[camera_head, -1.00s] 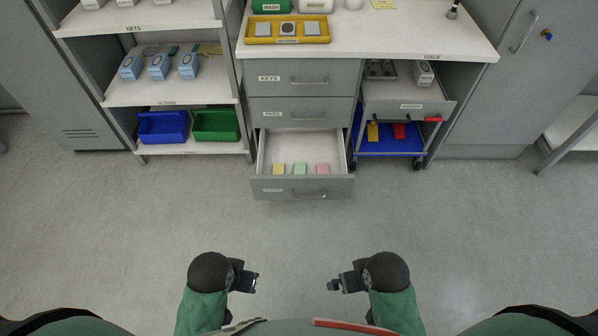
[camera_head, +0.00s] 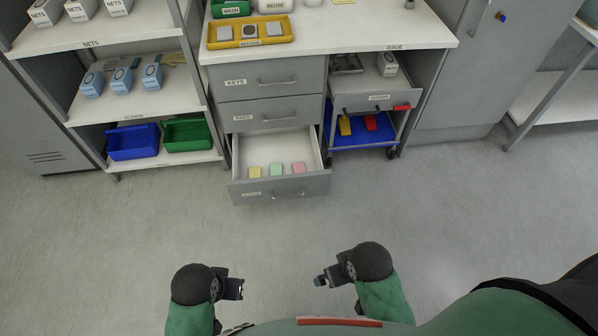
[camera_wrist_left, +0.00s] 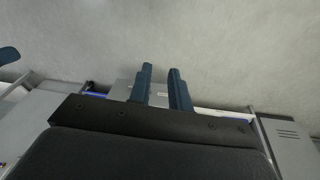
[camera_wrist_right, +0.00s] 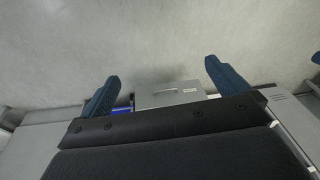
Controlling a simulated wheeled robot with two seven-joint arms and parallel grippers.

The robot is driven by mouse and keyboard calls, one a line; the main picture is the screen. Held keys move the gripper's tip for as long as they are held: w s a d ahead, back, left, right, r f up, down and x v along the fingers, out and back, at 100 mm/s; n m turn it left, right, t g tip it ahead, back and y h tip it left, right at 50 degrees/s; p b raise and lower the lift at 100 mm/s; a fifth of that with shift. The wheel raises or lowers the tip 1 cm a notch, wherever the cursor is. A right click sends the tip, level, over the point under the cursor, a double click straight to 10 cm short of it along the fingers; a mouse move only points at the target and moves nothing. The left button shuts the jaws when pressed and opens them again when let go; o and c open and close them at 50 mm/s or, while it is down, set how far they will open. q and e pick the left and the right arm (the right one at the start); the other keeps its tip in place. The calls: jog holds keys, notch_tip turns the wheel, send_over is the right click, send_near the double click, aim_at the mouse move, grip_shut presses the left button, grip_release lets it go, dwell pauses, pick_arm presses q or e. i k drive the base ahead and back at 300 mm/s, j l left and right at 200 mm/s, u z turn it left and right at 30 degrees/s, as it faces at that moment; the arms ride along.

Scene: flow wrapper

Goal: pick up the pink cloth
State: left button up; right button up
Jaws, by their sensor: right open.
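The pink cloth (camera_head: 299,168) lies in the open bottom drawer (camera_head: 318,149), at the right end of a row with a green cloth (camera_head: 276,170) and a yellow cloth (camera_head: 254,172). My left gripper (camera_head: 242,289) is in front of the drawer, low in the head view, apart from it. Its two fingers show close together with a gap in the left wrist view (camera_wrist_left: 163,88). My right gripper (camera_head: 318,281) is also in front of the drawer, empty. Its fingers are wide apart in the right wrist view (camera_wrist_right: 158,88). Neither gripper touches a cloth.
Closed drawers stand above the open one, under a white counter (camera_head: 330,40). A shelf with blue (camera_head: 133,142) and green (camera_head: 187,134) bins is on the left. A wheeled cart with a blue lower tray (camera_head: 362,140) is on the right. The floor before the drawer is clear.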

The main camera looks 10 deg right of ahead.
aim_at(298, 167)
jog(key=j+z, duration=0.2)
jog(key=z, duration=1.05)
jog(key=j+z, duration=0.35)
jog(key=j, duration=0.15)
jog(key=k+j+z, duration=0.1)
jog(key=j+z, duration=0.2)
jog(key=j, duration=0.2)
jog(key=k+j+z, duration=0.15)
jog(key=j+z, duration=0.2)
jog(key=k+j, duration=0.1)
jog(key=j, duration=0.2)
jog(key=k+j, duration=0.15)
jog(key=j, duration=0.15)
